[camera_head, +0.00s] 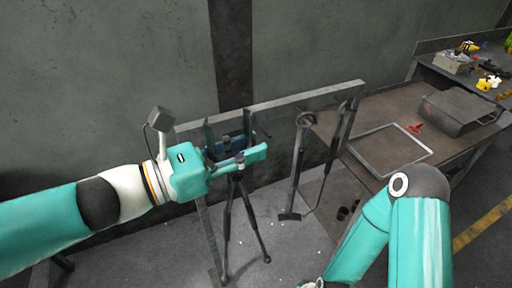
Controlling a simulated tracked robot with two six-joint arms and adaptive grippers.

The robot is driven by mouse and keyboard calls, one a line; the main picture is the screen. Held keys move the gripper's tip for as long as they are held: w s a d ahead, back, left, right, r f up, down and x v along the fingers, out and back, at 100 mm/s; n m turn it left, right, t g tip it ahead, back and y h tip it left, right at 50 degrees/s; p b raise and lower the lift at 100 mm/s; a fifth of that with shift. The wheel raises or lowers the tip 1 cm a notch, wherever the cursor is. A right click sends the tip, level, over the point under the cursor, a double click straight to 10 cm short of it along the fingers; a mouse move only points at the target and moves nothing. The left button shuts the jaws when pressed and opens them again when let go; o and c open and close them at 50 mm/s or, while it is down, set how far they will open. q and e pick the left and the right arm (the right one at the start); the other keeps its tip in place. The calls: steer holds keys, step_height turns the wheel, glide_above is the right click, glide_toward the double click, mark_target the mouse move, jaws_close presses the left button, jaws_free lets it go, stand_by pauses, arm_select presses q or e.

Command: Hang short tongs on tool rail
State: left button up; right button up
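My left gripper (237,152) is at the left part of the tool rail (290,100), in front of it. A pair of dark tongs (232,215) hangs below this gripper, its two long handles spread downward toward the floor. The head of the tongs is among the gripper's parts. I cannot tell whether the fingers are closed on the tongs or whether the tongs rest on the rail. My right arm (395,225) comes in at the lower right; its gripper is out of view.
Other dark long-handled tools (297,165) hang at the rail's right part. A workbench (385,108) to the right holds a grey metal tray frame (378,138), a dark box (458,110) and a small red item (415,128). A wall stands close behind the rail.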

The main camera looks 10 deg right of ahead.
arm_select(q)
steer(key=shift+w+a+r+p, duration=0.2)
steer(key=shift+w+r+p, duration=0.2)
steer(key=shift+w, duration=0.45)
steer(key=shift+w+a+r+p, duration=0.2)
steer(key=shift+w+r+p, duration=0.15)
steer(key=shift+w, duration=0.5)
steer(key=shift+w+a+r+p, duration=0.25)
steer(key=shift+w+p, duration=0.2)
steer(key=shift+w, duration=0.4)
steer(key=shift+o, duration=0.6)
steer(key=shift+d, duration=0.1)
